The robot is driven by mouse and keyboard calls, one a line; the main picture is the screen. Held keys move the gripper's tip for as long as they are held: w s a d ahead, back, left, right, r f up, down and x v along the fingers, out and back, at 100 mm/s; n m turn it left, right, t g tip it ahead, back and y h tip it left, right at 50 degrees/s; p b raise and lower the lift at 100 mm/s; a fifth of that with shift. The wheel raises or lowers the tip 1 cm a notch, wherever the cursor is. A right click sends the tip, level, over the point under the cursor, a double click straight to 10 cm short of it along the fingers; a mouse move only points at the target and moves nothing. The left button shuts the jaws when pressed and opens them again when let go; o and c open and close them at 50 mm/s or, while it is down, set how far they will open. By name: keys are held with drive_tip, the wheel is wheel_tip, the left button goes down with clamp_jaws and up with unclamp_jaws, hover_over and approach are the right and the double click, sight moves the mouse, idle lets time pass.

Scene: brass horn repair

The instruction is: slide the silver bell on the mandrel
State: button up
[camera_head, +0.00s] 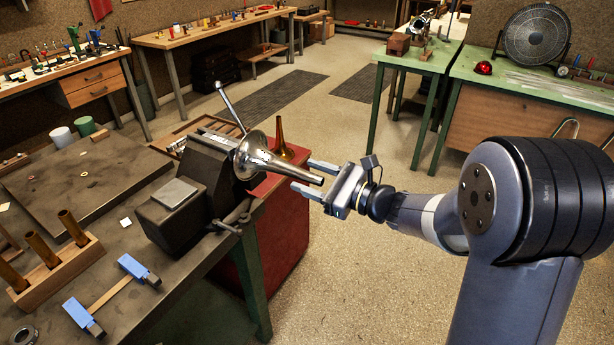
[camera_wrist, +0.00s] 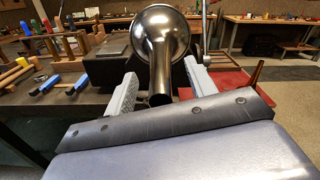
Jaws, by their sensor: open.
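The silver bell (camera_head: 284,164) is at the jaws of the dark bench vise (camera_head: 188,180), lying nearly level. Its wide flare faces the vise and its narrow end points out toward my gripper (camera_head: 305,175). The wrist view shows the bell (camera_wrist: 159,60) straight ahead, narrow end nearest. My gripper (camera_wrist: 155,88) is open, with one finger on each side of the bell's narrow end. I see a gap on each side, and nothing is gripped. I cannot make out the mandrel; any part inside the bell or behind its flare is hidden.
A brass bell (camera_head: 281,138) stands on the red cabinet (camera_head: 282,215) just behind. A thin metal rod (camera_head: 229,106) rises beside the vise. The dark bench (camera_head: 150,285) holds a wooden rack (camera_head: 58,272) and a blue-ended tool (camera_head: 110,293). The floor (camera_head: 350,280) at right is clear.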

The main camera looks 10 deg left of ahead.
drive_tip(key=b+v, duration=0.1)
drive_tip(key=v, duration=0.8)
drive_tip(key=shift+d+b, duration=0.3)
drive_tip(key=shift+a, duration=0.15)
drive_tip(key=p+x, duration=0.2)
drive_tip(key=x, duration=0.8)
drive_tip(key=shift+a, duration=0.15)
drive_tip(key=shift+s+d, duration=0.2)
drive_tip(key=shift+d, duration=0.4)
